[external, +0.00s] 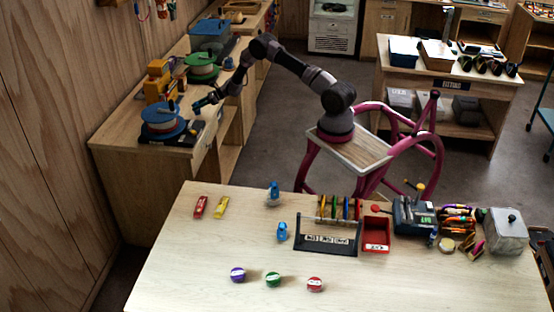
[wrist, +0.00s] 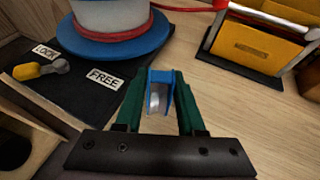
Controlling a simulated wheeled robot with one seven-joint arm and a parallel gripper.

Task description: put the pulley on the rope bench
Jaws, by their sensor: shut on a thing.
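My gripper (wrist: 158,105) is shut on a blue pulley with a grey metal middle (wrist: 158,95), held between the green fingers. In the external view my gripper (external: 204,102) is over the right side of the wooden rope bench (external: 112,147), beside the blue spool with its white drum (external: 162,118). The bench top (wrist: 240,115) lies under the pulley in the wrist view. Whether the pulley touches the bench top or hangs just above it I cannot tell.
The blue spool (wrist: 118,40) stands on a black mat marked LOCK and FREE, with a yellow-ended lever (wrist: 40,69). A yellow-panelled rack (wrist: 258,42) stands at the upper right. Two blue items (external: 274,192) (external: 282,231) are on the front table. Bare bench lies right of the pulley.

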